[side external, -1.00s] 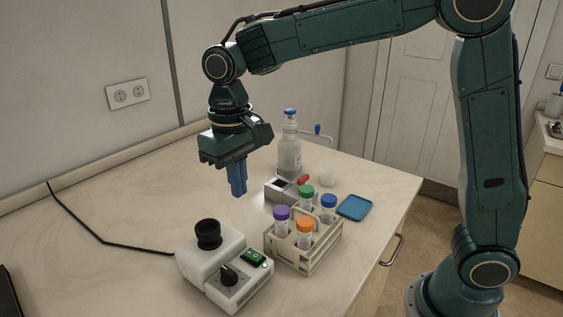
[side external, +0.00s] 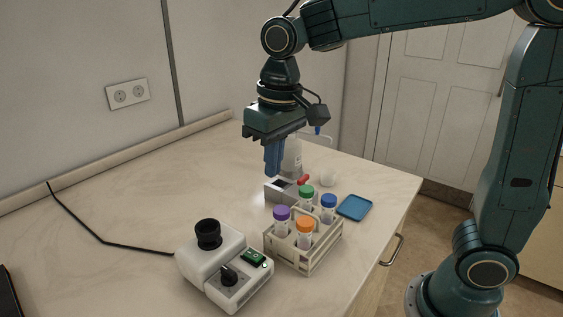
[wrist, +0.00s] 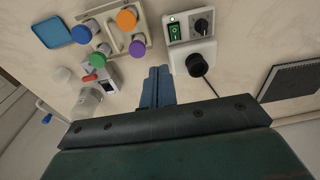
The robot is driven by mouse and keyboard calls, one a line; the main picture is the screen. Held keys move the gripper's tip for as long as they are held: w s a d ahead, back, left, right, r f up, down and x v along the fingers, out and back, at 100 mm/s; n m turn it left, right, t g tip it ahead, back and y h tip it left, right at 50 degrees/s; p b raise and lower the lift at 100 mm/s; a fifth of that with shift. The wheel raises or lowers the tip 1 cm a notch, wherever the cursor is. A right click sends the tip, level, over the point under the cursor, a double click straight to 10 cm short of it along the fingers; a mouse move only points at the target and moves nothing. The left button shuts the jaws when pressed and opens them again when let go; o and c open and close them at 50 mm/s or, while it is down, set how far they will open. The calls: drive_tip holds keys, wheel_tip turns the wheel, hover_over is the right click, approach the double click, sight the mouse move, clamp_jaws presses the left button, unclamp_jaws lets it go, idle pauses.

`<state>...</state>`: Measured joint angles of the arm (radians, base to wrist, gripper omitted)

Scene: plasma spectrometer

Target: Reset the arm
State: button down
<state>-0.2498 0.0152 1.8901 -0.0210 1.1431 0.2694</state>
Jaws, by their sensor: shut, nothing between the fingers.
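My gripper (side external: 274,160) has blue fingers that are shut together with nothing between them. The closed fingers also show in the wrist view (wrist: 158,85). No object is held.
A rack (side external: 318,250) holds tubes with purple, orange, green and blue caps. A white device with a black top (side external: 226,266) stands left of it. A grey box (side external: 280,192) and blue dish (side external: 355,207) sit behind. The table's left part is mostly clear, crossed by a black cable (side external: 100,238).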

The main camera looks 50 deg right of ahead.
drive_tip(key=s+d+t, duration=0.2)
drive_tip(key=s+d, duration=0.2)
drive_tip(key=s, duration=0.4)
drive_tip(key=s+d+t, duration=0.2)
drive_tip(key=s+d, duration=0.3)
drive_tip(key=s, duration=0.3)
drive_tip(key=shift+s+f+t, duration=0.3)
drive_tip(key=shift+s+f, duration=0.05)
drive_tip(key=shift+d, duration=0.1)
drive_tip(key=w+a+f+g, duration=0.1)
drive_tip(key=w+a+g, duration=0.2)
drive_tip(key=w+a, duration=0.4)
drive_tip(key=w+a+f+g, duration=0.1)
drive_tip(key=w+a+g, duration=0.3)
drive_tip(key=w, duration=0.9)
drive_tip(key=a, duration=0.2)
drive_tip(key=shift+w+a+f, duration=0.35)
drive_tip(key=shift+w+f, duration=0.05)
